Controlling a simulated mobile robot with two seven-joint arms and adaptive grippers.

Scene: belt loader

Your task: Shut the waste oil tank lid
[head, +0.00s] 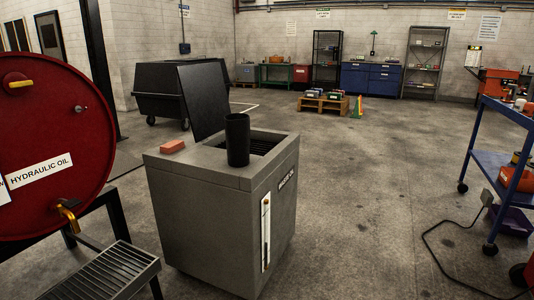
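The waste oil tank (206,218) is a grey box in the middle of the head view, with a "WASTE OIL" label on its right side. Its dark lid (203,98) stands open, tilted up and back at the rear left of the top opening. A dark grating (267,143) shows inside the opening. A black cylindrical container (237,140) stands upright at the front edge of the opening, partly over the grating. A reddish block (172,147) lies on the tank's top at left. Neither of my grippers is in view.
A red hydraulic oil drum (50,135) on a stand is at left, with a metal grate (108,272) below it. A blue cart (498,150) is at right, with a black cable on the floor. A black wheeled bin (160,92) stands behind the tank.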

